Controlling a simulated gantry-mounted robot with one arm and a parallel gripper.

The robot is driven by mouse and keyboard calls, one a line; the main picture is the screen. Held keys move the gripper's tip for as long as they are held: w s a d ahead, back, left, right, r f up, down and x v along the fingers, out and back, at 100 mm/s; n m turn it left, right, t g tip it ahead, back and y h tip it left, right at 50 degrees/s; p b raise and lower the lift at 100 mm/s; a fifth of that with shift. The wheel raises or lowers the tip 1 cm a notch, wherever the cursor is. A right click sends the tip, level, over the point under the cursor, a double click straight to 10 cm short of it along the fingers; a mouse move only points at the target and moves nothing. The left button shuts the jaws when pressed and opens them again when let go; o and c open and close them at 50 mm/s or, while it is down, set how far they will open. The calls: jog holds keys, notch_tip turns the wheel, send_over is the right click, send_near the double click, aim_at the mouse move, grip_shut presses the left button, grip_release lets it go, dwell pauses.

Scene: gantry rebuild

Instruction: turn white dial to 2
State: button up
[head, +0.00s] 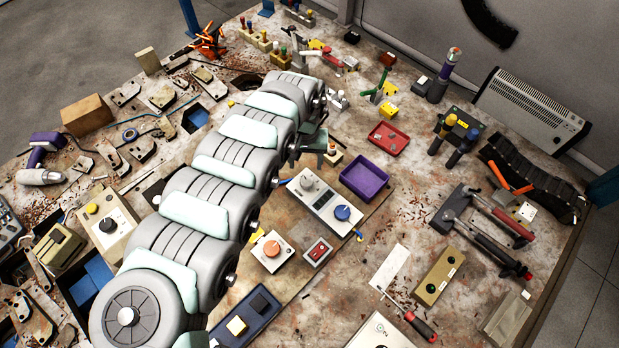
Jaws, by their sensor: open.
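The white dial (310,183) is a pale round knob at the upper left end of a light grey panel box (328,222). A blue dial (342,213) sits at the lower right end of the same box, with a small dark display between them. The numbers around the white dial are too small to read. My gripper (322,147) is at the far end of my arm, above and slightly beyond the white dial in the picture, apart from it. It is open, and my arm partly hides it.
A purple tray (364,179) and a red tray (388,138) stand right of the panel. An orange dial box (272,251) and a red switch box (317,252) stand below it. A screwdriver (419,325) lies at the lower right. My arm covers the table left of the panel.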

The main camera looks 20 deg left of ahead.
aim_at(307, 181)
jog(key=f, duration=0.9)
jog(key=shift+d, duration=0.25)
jog(key=shift+a+f, duration=0.15)
jog(key=shift+f, duration=0.5)
grip_shut()
